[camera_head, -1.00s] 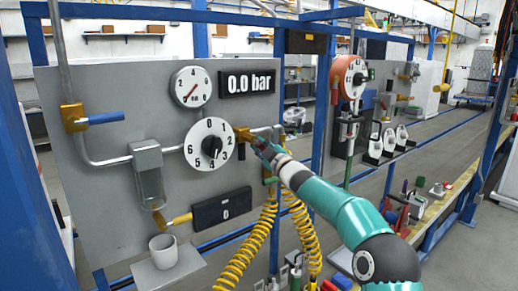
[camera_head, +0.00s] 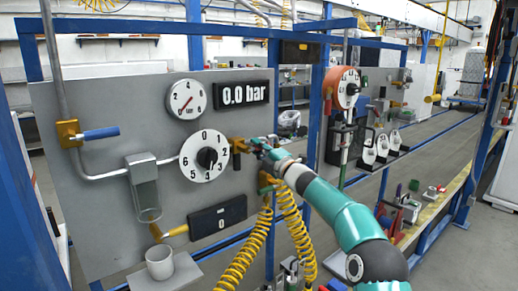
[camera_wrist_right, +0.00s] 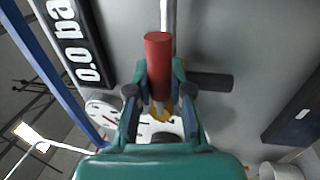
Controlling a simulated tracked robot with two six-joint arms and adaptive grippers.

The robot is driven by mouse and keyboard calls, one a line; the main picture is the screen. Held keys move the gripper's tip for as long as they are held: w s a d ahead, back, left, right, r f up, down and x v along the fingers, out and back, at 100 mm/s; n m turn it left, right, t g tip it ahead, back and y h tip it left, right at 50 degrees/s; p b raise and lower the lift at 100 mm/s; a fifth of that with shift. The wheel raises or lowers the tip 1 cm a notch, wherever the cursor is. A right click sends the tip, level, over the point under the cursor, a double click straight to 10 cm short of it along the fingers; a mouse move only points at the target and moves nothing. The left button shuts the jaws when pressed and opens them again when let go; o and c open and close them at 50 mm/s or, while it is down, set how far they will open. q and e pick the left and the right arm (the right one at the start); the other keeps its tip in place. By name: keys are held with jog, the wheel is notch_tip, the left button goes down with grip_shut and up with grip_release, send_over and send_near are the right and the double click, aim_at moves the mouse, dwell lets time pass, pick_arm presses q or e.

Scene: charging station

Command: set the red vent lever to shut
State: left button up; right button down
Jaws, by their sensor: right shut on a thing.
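The red vent lever's handle (camera_wrist_right: 158,55) shows in the right wrist view, between the fingers of my right gripper (camera_wrist_right: 158,88). The gripper is shut on it. In the head view my right gripper (camera_head: 258,147) is at the yellow valve (camera_head: 238,145) on the grey panel, just right of the white dial. There the gripper hides the red handle. A dark handle (camera_head: 237,161) hangs below this valve and also shows beside the gripper in the wrist view (camera_wrist_right: 212,82). My left gripper is out of view.
The panel (camera_head: 90,200) carries a gauge (camera_head: 186,99), a "0.0 bar" display (camera_head: 242,92), the dial (camera_head: 204,156) and a blue-handled valve (camera_head: 98,134). A white cup (camera_head: 160,262) stands below. Yellow coiled hoses (camera_head: 243,258) hang under my right arm.

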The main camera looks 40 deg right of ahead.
jog(key=shift+w+a+f+n, duration=0.1)
jog(key=shift+a+f+n, duration=0.1)
jog(key=shift+f+n, duration=0.15)
jog(key=c, duration=1.4)
grip_release()
jog(key=o, duration=0.4)
jog(key=shift+r, duration=0.15)
jog(key=shift+c, duration=0.2)
jog(key=shift+r, duration=0.1)
jog(key=shift+d, duration=0.1)
jog(key=shift+s, duration=0.2)
jog(key=s+f, duration=0.2)
jog(key=s, duration=0.9)
jog(key=shift+s+d+f, duration=0.25)
jog(key=shift+d, duration=0.1)
